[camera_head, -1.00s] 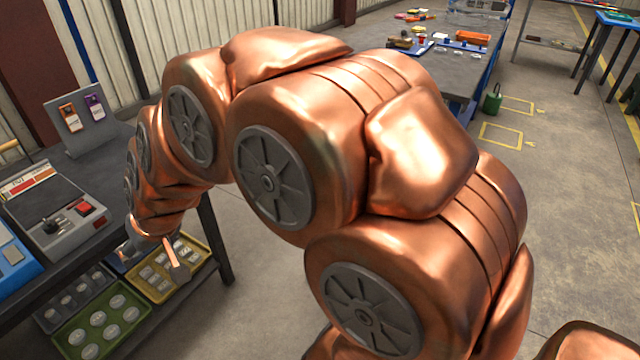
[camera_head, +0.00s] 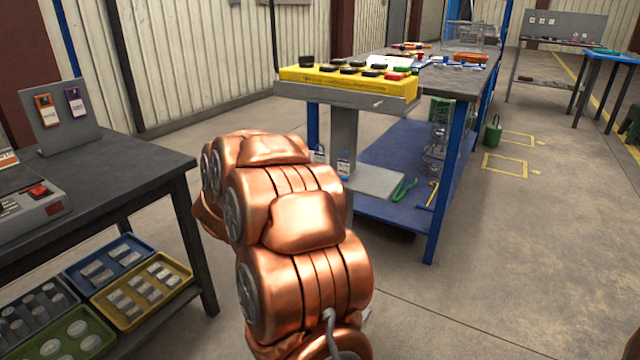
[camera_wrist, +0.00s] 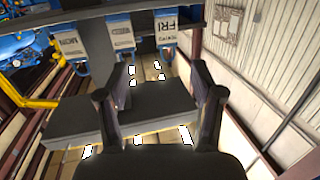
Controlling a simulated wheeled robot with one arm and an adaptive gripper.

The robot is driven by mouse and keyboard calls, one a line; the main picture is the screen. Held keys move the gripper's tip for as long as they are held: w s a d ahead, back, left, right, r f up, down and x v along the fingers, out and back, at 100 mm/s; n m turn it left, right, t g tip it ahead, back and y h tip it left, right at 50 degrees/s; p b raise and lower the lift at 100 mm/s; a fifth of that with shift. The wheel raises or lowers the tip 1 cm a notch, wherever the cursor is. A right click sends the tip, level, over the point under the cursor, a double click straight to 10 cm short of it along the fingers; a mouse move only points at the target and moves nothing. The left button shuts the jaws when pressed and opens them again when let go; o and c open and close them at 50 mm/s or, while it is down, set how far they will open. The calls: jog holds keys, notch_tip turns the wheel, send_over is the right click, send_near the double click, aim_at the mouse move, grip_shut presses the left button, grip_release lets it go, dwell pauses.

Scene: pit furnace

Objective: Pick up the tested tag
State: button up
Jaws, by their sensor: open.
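Several blue tags with white labels hang in a row from a dark rail at the top of the wrist view. The right one (camera_wrist: 166,24) reads FRI under a smaller line too fine to read surely. A middle tag (camera_wrist: 118,30) is hard to read, and the left tag (camera_wrist: 72,42) reads MON. My gripper (camera_wrist: 159,80) is open and empty, its fingers apart below the middle and right tags. In the head view it is hidden behind my arm; a blue and white tag (camera_head: 343,165) hangs under the yellow button panel (camera_head: 350,82).
A grey ledge (camera_wrist: 165,103) shows between and behind my fingers. A blue-framed bench (camera_head: 440,180) stands behind the panel stand. A dark table (camera_head: 120,160) with a tag board (camera_head: 68,118) and parts trays (camera_head: 140,290) is at left. Floor at right is open.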

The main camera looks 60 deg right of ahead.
aim_at(320, 160)
jog(key=shift+s+d+f+m+g+h+b, duration=0.2)
jog(key=shift+s+d+g+b, duration=0.45)
jog(key=shift+d, duration=1.1)
jog(key=shift+s+d+f+m+g+h+b, duration=0.15)
jog(key=shift+s+d+m+g+h+b, duration=0.2)
jog(key=shift+d+b, duration=1.05)
jog(key=shift+s+d+f+m+g+h+b, duration=0.15)
jog(key=shift+s+d+g+b, duration=0.35)
jog(key=shift+d, duration=1.65)
jog(key=shift+s, duration=0.1)
jog(key=c, duration=1)
jog(key=shift+c, duration=0.2)
